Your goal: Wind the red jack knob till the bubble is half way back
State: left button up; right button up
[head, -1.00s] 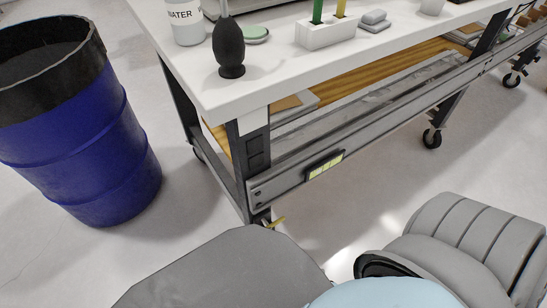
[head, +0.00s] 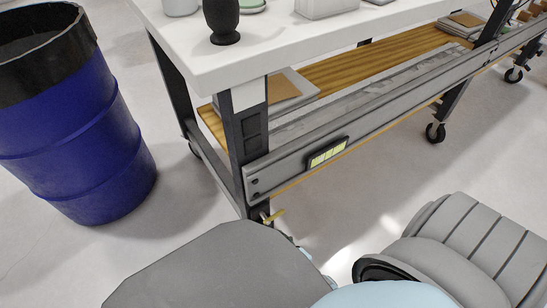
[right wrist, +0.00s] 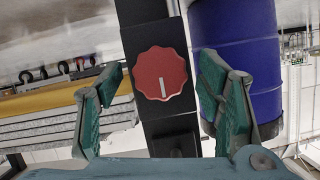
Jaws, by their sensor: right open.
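The red jack knob (right wrist: 161,75) has a scalloped rim and a white mark pointing down, slightly tilted. It sits on a dark upright post in the right wrist view. My right gripper (right wrist: 159,66) is open, its green fingers on either side of the knob with gaps to both. A yellow-green level vial (head: 327,154) in a dark frame is on the grey rail under the bench in the head view. Its bubble is too small to make out. The knob cannot be made out in the head view. My left gripper is in neither view.
A white bench (head: 290,45) on dark legs with casters carries a black bulb-shaped item (head: 222,20). A wooden lower shelf (head: 385,65) holds flat stacks. A blue drum (head: 82,150) stands on the left. The floor between drum and bench is clear.

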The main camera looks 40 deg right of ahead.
jog(key=c, duration=1.1)
jog(key=shift+c, duration=0.2)
jog(key=shift+d, duration=0.1)
jog(key=shift+d+f+m+y, duration=0.1)
jog(key=shift+m+y, duration=0.7)
jog(key=shift+m, duration=0.4)
jog(key=shift+m+t+y, duration=0.3)
jog(key=shift+m+y, duration=0.4)
jog(key=shift+m, duration=0.4)
jog(key=o, duration=1.1)
jog(key=shift+o, duration=0.2)
